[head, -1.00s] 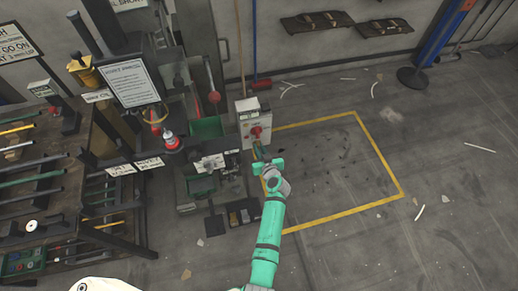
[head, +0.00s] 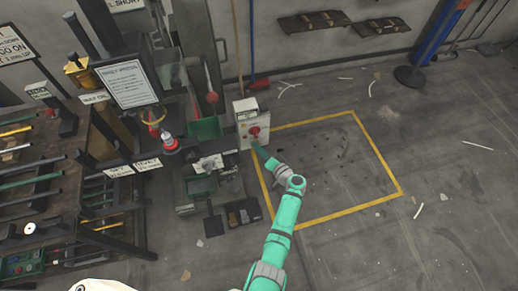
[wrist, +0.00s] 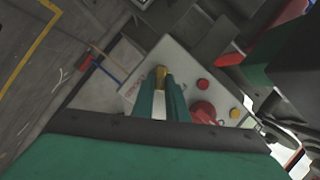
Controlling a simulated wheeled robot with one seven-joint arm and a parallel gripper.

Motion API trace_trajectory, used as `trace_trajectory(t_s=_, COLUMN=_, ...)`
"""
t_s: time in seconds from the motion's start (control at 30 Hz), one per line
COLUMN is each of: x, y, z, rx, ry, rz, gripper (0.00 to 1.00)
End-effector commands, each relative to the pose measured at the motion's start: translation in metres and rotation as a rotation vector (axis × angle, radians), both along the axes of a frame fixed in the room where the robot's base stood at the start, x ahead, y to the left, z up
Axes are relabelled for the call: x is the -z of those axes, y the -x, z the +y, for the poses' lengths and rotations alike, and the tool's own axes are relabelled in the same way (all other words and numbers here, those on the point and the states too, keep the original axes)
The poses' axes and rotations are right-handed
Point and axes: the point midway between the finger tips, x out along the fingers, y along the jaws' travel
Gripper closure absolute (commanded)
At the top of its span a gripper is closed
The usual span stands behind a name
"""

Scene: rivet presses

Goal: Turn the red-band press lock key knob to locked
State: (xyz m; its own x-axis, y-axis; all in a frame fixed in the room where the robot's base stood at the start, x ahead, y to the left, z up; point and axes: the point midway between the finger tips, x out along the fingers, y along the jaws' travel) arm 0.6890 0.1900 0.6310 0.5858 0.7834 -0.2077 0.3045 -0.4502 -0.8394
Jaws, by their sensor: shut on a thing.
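The light grey control box (head: 251,121) stands beside the press at the edge of the yellow floor outline. It carries a large red knob (head: 254,131), which also shows in the wrist view (wrist: 203,112). My gripper (head: 261,151) reaches the lower front of the box. In the wrist view my gripper (wrist: 161,90) has its two green fingers close together on a brass-coloured lock key knob (wrist: 160,74) on the panel. The fingers hide most of it, so its turn position cannot be read. Red lettering beside it is partly covered.
The floor inside the yellow outline (head: 385,155) is clear.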

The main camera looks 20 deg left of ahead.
Motion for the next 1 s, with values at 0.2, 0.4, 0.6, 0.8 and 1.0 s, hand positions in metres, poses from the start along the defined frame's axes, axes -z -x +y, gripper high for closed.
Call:
trace_trajectory(t_s=0.2, x=0.0023, y=-0.0012, z=-0.0007, rx=0.000, ry=-0.169, rz=0.115, gripper=1.00)
trace_trajectory(t_s=0.4, x=0.0041, y=-0.0013, z=-0.0011, rx=-0.001, ry=-0.303, rz=0.205, gripper=1.00)
trace_trajectory(t_s=0.6, x=0.0052, y=-0.0016, z=-0.0013, rx=0.000, ry=-0.403, rz=0.272, gripper=1.00)
trace_trajectory(t_s=0.8, x=0.0062, y=-0.0010, z=-0.0011, rx=-0.001, ry=-0.462, rz=0.312, gripper=1.00)
trace_trajectory(t_s=1.0, x=0.0066, y=-0.0013, z=-0.0012, rx=0.000, ry=-0.486, rz=0.329, gripper=1.00)
